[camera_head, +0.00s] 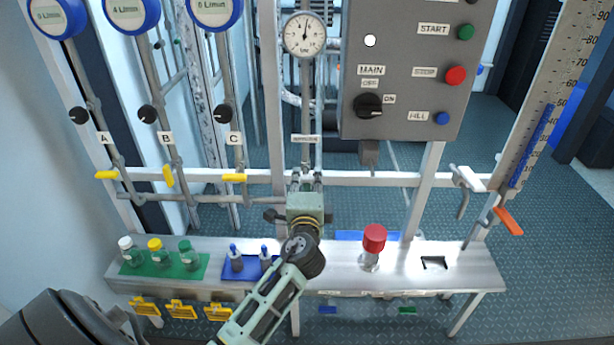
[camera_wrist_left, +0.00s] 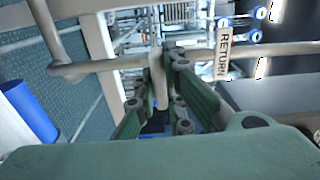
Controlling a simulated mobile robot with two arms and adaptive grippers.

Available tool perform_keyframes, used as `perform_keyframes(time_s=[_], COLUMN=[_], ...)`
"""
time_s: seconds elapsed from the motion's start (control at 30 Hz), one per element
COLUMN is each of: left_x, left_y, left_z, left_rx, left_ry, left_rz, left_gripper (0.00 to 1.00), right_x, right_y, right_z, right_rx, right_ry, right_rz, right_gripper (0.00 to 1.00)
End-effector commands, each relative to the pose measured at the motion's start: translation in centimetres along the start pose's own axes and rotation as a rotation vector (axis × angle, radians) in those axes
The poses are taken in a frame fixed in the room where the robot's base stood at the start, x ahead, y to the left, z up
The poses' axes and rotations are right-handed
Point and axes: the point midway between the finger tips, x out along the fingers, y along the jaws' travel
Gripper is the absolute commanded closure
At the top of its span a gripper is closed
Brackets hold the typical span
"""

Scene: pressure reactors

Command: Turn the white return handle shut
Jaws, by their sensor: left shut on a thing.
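My left gripper (camera_head: 306,178) reaches up from below to the pipework under the small label in the middle of the rig. In the left wrist view its fingers (camera_wrist_left: 163,100) are closed around the pale return handle (camera_wrist_left: 158,72). The handle stands across a horizontal pipe (camera_wrist_left: 120,66), left of the RETURN label (camera_wrist_left: 223,52). In the head view the gripper and wrist hide most of the handle, so its exact angle is hard to tell. My right gripper is not in view.
Yellow valve handles (camera_head: 168,176) sit on the pipes at left. A grey control box (camera_head: 405,70) hangs above right. On the bench (camera_head: 335,265) stand several bottles, a blue tray (camera_head: 230,272) and a red-capped item (camera_head: 374,240). Another white handle (camera_head: 468,178) is at right.

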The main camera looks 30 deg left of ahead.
Motion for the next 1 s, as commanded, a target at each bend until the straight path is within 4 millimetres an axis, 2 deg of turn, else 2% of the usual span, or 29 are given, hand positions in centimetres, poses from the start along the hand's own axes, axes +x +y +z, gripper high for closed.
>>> perform_keyframes(time_s=[0.57, 0.6, 0.8, 1.0], left_x=[-0.05, -0.05, -0.04, -0.02], left_y=[0.14, 0.15, 0.11, 0.06], left_z=[-0.08, -0.07, -0.05, -0.03], left_rx=[0.035, 0.035, 0.033, 0.032], left_ry=[0.002, 0.002, 0.001, 0.001], left_rz=[0.001, 0.002, 0.001, 0.001], left_gripper=[1.00, 0.89, 0.71, 0.71], right_x=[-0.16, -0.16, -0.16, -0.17], right_y=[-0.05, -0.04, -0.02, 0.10], right_z=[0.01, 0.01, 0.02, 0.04], right_rx=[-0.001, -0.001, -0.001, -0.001], right_ry=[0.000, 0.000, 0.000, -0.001], right_rz=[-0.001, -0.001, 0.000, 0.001], right_gripper=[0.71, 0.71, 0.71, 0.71])
